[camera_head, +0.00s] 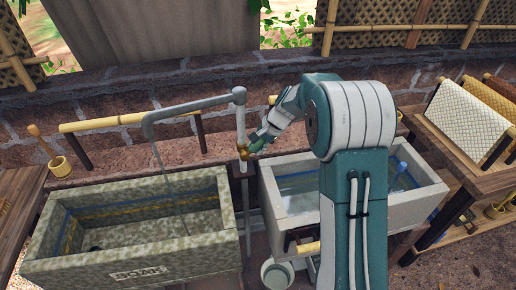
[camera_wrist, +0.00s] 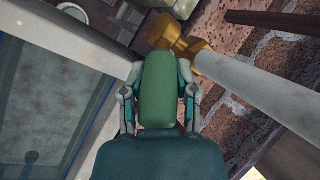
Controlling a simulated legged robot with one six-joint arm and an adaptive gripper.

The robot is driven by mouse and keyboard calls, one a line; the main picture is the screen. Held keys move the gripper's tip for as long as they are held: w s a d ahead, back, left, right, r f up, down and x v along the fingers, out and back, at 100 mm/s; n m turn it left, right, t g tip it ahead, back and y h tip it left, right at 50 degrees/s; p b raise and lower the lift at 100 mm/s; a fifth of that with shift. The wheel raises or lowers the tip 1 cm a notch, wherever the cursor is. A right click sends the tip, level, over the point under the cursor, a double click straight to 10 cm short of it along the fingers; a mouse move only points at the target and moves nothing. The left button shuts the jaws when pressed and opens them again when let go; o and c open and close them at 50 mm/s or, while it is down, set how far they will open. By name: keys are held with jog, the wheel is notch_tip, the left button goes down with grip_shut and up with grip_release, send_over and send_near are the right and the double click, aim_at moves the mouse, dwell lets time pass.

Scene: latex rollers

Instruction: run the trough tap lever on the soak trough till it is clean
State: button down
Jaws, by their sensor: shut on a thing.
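The soak trough (camera_head: 130,272), a mottled grey-green basin marked SOAK, stands at the left in the head view. A grey pipe (camera_head: 190,106) rises beside it and arches over it, and a thin line like a water stream drops from the spout into the basin. The trough tap lever (camera_wrist: 158,88) has a green grip and sits by a brass fitting (camera_wrist: 178,36) on the pipe. My gripper (camera_wrist: 158,75) is shut on the green grip, with a finger on each side. In the head view my gripper (camera_head: 260,138) is beside the brass fitting, partly hidden by my wrist.
A paler trough (camera_head: 292,222) with clear water stands right of the pipe, partly hidden by my arm. A wooden rack (camera_head: 470,165) with hanging sheets is at the far right. A brick wall (camera_head: 110,95) with bamboo rails runs behind. A pale bucket (camera_head: 277,275) stands in front.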

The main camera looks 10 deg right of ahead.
jog(key=shift+a+r+h, duration=0.1)
jog(key=shift+a+h, duration=0.2)
jog(key=shift+h, duration=0.4)
jog(key=shift+s, duration=0.1)
jog(key=shift+c, duration=1.9)
grip_release()
jog(key=shift+a, duration=0.1)
jog(key=v, duration=1.2)
jog(key=shift+a, duration=0.15)
